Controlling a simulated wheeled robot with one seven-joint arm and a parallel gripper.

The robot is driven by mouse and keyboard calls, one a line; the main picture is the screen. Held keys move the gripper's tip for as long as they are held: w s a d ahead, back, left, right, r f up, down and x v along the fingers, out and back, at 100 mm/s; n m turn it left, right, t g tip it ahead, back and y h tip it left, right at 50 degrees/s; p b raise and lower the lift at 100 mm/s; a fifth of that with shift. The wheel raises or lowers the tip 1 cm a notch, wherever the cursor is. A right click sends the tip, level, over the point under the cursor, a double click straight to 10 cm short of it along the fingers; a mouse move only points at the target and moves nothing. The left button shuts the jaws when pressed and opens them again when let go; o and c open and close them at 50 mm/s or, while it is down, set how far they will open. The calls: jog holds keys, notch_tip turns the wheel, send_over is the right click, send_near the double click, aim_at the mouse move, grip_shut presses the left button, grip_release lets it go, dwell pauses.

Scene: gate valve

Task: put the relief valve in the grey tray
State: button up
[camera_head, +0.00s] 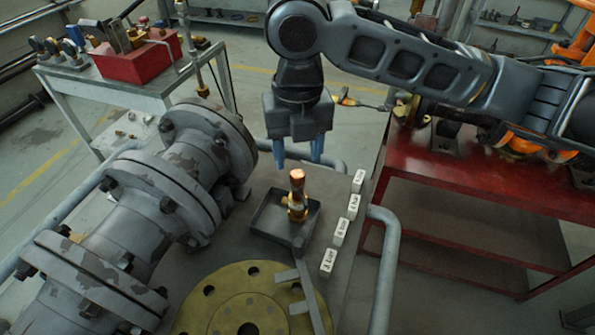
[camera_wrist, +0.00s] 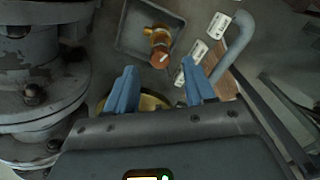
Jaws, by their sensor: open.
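The relief valve (camera_head: 297,197), brass with a copper-coloured cap, stands upright in the grey tray (camera_head: 262,222). In the wrist view the relief valve (camera_wrist: 157,40) also shows inside the walls of the grey tray (camera_wrist: 124,40). My gripper (camera_head: 299,160) is open and empty, its blue fingers pointing down above and behind the tray in the head view. In the wrist view the fingers of my gripper (camera_wrist: 160,85) are spread apart, with the valve beyond them and not touching.
Several white labelled blocks (camera_head: 340,232) stand in a row right of the tray. A large flanged grey pipe (camera_head: 150,200) lies at left, a yellow flange (camera_head: 235,300) in front. A grey pipe rail (camera_head: 382,270) edges the right side, near a red table (camera_head: 470,190).

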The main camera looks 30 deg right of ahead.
jog(key=shift+r, duration=2.05)
